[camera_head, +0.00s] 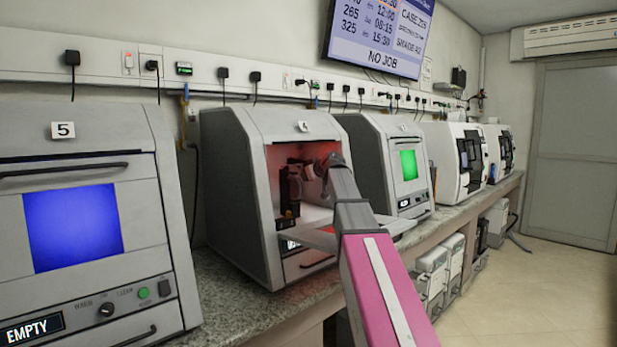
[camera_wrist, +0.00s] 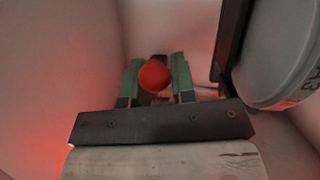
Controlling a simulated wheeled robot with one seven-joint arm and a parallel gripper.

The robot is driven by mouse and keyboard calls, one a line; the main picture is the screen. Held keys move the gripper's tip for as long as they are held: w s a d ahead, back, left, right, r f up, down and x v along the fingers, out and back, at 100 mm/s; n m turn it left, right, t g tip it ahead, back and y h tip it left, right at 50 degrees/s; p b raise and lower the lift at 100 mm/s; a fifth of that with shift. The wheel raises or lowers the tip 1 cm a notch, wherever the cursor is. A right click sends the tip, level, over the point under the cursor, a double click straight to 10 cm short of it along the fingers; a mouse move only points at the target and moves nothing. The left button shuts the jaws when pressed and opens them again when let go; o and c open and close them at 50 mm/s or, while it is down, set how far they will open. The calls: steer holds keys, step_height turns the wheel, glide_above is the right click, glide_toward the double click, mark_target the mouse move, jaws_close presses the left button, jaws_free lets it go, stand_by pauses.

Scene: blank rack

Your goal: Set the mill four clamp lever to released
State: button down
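Mill four (camera_head: 232,185), marked with a 4, stands open in the head view with a red-lit chamber. My arm reaches into the chamber, and my gripper (camera_head: 322,168) is inside, small and partly hidden there by my own wrist. In the wrist view a round red knob (camera_wrist: 155,75) sits between the two green fingers of my gripper (camera_wrist: 157,80). It looks close to both fingers, but I cannot tell whether they press on it. The lever shaft under the knob is mostly hidden, so its position is not clear.
In the wrist view a large grey round part (camera_wrist: 280,55) is close on the right, and a pale chamber wall (camera_wrist: 60,60) is on the left. Mill 5 (camera_head: 75,215), with a blue window and an EMPTY display, stands left. A green-windowed mill (camera_head: 375,150) stands right.

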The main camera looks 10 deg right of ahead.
steer(key=shift+r+g, duration=0.35)
steer(key=shift+g, duration=0.15)
steer(key=shift+s+d+r+g+h, duration=0.2)
steer(key=shift+s+r+g+h, duration=0.15)
steer(key=shift+g+h, duration=0.45)
steer(key=c, duration=1)
jaws_free()
steer(key=shift+o, duration=0.2)
steer(key=v, duration=1)
steer(key=shift+s+d+r, duration=0.15)
steer(key=shift+s+r, duration=0.1)
